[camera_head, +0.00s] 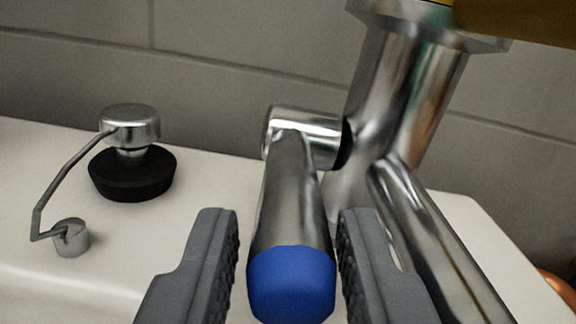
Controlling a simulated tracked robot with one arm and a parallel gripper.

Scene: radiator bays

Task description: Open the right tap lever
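A chrome tap lever (291,190) with a blue end cap (291,285) points toward me in the middle of the view. It joins a short horizontal chrome stem on the left side of the tap body (412,90). My gripper (289,222) is open, with one grey ridged finger on each side of the lever. A narrow gap shows between the lever and each finger. The blue cap lies between the fingers, low in the view. No second lever is clearly visible, so I cannot tell from this view whether this is the right one.
A chrome spout or pipe (425,235) slopes down close beside the right finger. A black plug (132,172) with a chrome top and bent wire link stands on the white basin rim (50,165) at left. A grey tiled wall (230,60) is behind.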

